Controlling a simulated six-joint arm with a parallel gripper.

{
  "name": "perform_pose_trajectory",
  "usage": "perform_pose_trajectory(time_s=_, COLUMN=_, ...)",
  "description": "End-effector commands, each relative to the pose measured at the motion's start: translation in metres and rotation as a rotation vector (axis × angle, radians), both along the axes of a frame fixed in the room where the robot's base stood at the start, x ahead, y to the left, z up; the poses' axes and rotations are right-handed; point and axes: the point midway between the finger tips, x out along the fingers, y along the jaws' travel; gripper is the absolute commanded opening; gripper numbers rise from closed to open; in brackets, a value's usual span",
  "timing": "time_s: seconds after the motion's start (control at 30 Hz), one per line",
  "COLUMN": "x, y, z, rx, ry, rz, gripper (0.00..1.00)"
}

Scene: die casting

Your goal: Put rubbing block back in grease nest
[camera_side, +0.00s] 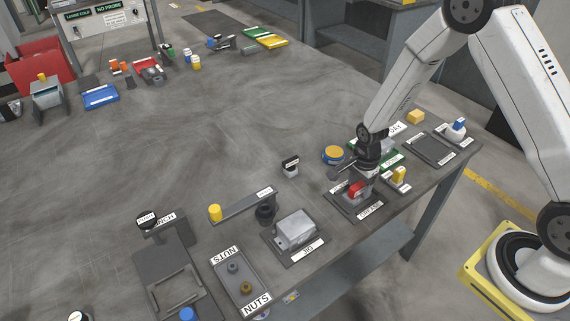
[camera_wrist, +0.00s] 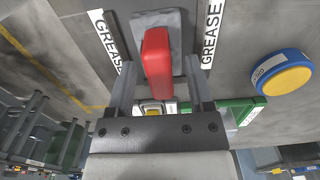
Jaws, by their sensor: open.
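The rubbing block, a red handle (camera_wrist: 157,62) on a grey base, lies between the two GREASE labels in the wrist view. In the side view its red part (camera_side: 356,189) shows at the grease nest (camera_side: 340,202), a dark plate at the table's front edge. The block appears to rest in the nest, but its exact seating is partly hidden by my gripper. My gripper (camera_wrist: 162,66) is open, with one finger on each side of the red handle and gaps visible. In the side view my gripper (camera_side: 362,178) is low over the nest.
A blue and yellow round tin (camera_side: 333,154) stands behind the nest, with a green tray (camera_side: 391,162) beyond my gripper. A yellow-topped item (camera_side: 399,174) is close on the right. A grey casting (camera_side: 295,229) sits on the JIG plate to the left.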

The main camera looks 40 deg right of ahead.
Motion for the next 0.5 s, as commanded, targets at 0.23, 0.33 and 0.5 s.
perform_pose_trajectory(time_s=0.23, x=0.000, y=0.000, z=0.014, rx=0.000, ry=-0.001, rz=0.000, gripper=0.67)
perform_pose_trajectory(time_s=0.33, x=0.001, y=0.000, z=0.024, rx=0.000, ry=-0.003, rz=0.000, gripper=0.67)
perform_pose_trajectory(time_s=0.5, x=0.001, y=0.000, z=0.045, rx=0.000, ry=-0.003, rz=0.000, gripper=0.67)
